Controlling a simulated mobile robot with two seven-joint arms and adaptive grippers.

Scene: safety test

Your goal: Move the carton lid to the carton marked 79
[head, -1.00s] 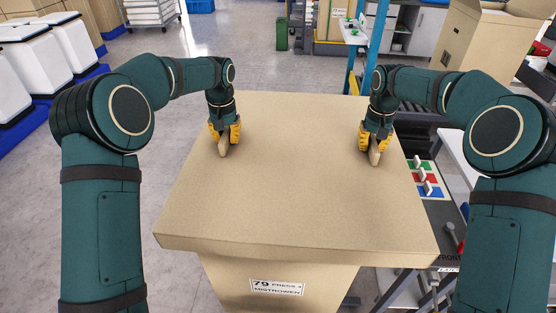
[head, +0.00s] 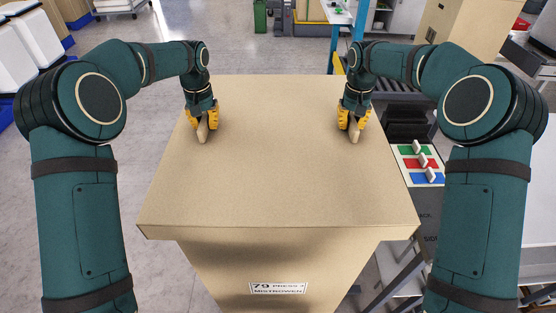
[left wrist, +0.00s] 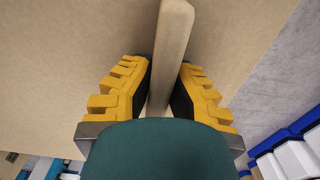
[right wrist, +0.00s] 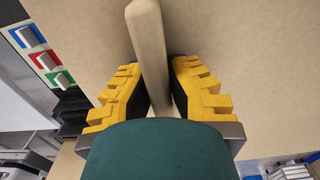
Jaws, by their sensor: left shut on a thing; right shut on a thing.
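The carton lid (head: 275,180) is a wide tan board with a short front rim. It is above the carton marked 79 (head: 277,262), whose printed label (head: 278,288) faces me. A dark shadow lies on the carton's front under the lid's rim; I cannot tell whether the lid touches the carton. My left gripper (head: 203,130) is shut on the lid's left handle (left wrist: 172,50), a pale bar. My right gripper (head: 354,130) is shut on the lid's right handle (right wrist: 148,45). Both handles also show between the yellow fingers in the wrist views. The carton's top edge is hidden by the lid.
To the right stands a panel with green, red and blue switches (head: 421,163) beside a dark conveyor (head: 400,95). A large open box (head: 470,35) is at the back right. White containers (head: 30,55) stand at the left. Grey floor (head: 110,225) is free on the left.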

